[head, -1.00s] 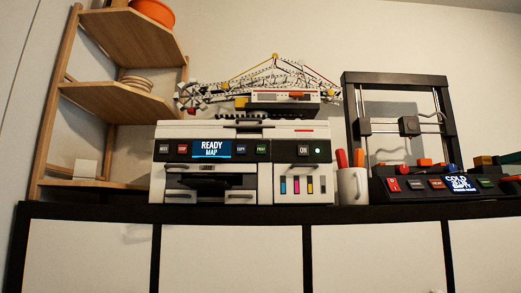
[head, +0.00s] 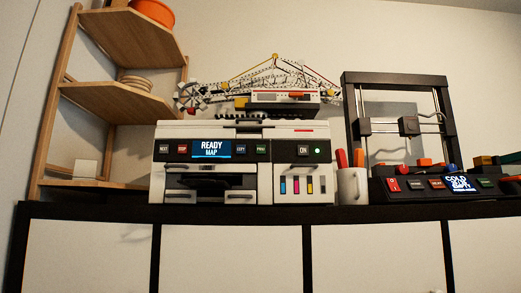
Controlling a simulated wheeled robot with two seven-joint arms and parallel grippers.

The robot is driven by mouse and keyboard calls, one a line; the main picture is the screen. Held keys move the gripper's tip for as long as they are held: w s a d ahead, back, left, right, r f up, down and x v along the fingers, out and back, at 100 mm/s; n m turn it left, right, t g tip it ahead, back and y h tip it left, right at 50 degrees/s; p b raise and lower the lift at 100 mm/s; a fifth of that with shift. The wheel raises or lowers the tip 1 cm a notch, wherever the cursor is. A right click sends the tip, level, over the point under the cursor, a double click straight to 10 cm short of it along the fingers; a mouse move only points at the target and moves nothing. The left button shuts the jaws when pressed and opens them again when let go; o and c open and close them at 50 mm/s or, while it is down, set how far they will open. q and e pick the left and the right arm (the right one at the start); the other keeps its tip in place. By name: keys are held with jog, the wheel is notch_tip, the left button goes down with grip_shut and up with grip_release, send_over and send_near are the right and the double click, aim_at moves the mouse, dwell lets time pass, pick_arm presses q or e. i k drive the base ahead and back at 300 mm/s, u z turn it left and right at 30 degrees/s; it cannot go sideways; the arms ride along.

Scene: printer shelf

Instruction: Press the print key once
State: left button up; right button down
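The white and black printer (head: 212,133) stands on the dark shelf top. Its lit screen (head: 211,149) reads "READY MAP". To the left of the screen are a dark key (head: 164,149) and a red stop key (head: 182,149). The ON key (head: 304,149) sits further right, next to a lit green lamp (head: 318,150). Nothing covers the print key. Neither of my grippers is in view.
A model crane (head: 285,97) rests on top of the printer. A mug with pens (head: 352,186) stands between it and a black 3D printer (head: 408,192) whose screen appears to read "COLD". A wooden corner shelf (head: 115,97) stands left. The space before the printer looks clear.

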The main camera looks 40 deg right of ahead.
aim_at(260, 149)
jog(key=k, duration=0.5)
jog(key=u, duration=1.1)
jog(key=i, duration=0.85)
jog(key=z, duration=1.8)
